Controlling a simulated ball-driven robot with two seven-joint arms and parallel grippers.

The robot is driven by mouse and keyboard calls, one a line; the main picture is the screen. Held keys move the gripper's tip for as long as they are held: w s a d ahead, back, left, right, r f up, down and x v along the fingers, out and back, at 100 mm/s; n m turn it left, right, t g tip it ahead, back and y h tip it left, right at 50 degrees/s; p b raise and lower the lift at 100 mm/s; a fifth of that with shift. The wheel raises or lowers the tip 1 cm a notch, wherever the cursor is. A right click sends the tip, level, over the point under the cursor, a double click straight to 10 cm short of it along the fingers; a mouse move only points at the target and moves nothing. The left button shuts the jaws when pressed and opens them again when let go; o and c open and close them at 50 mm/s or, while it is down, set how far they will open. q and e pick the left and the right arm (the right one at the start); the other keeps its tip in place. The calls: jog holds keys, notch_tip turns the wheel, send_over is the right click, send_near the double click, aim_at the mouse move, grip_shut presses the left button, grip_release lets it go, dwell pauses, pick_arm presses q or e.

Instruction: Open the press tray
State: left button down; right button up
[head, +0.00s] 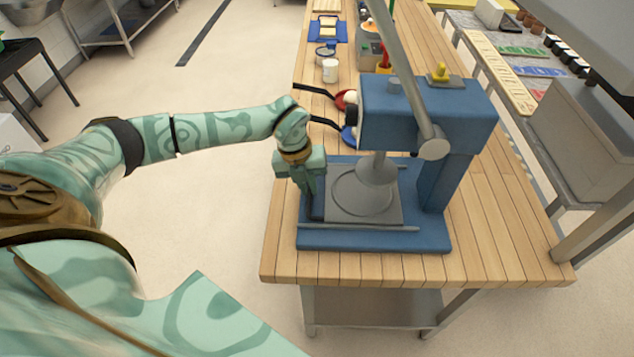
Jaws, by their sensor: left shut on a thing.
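The blue press (440,130) stands on the wooden table. Its grey press tray (390,213) lies low on the blue base, with a round plate mark on top and the press's round foot above it. My left gripper (314,212) points down at the left edge of the tray and is shut on it; its fingertips are partly dark and the exact grip point is hard to see. A grey lever (405,70) rises from the press's right side up past the top of the view. My right gripper is not in view.
Behind the press on the wooden table (500,240) are pans with dark handles (315,90), a white jar (330,70) and a blue tray (328,28). A counter with coloured trays (523,51) runs along the right. The table front is clear.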

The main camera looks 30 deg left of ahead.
pick_arm(q)
jog(key=s+a+p, duration=0.2)
jog(key=s+a, duration=0.5)
jog(key=a, duration=0.5)
jog(key=shift+s+a+p, duration=0.3)
jog(key=shift+a+p, duration=0.05)
jog(key=shift+p, duration=0.05)
jog(key=c, duration=1.8)
grip_release()
jog(key=shift+o, duration=0.2)
notch_tip(320, 180, up, 16)
jog(key=s+a+p, duration=0.1)
jog(key=a, duration=0.1)
jog(key=shift+s+a, duration=0.3)
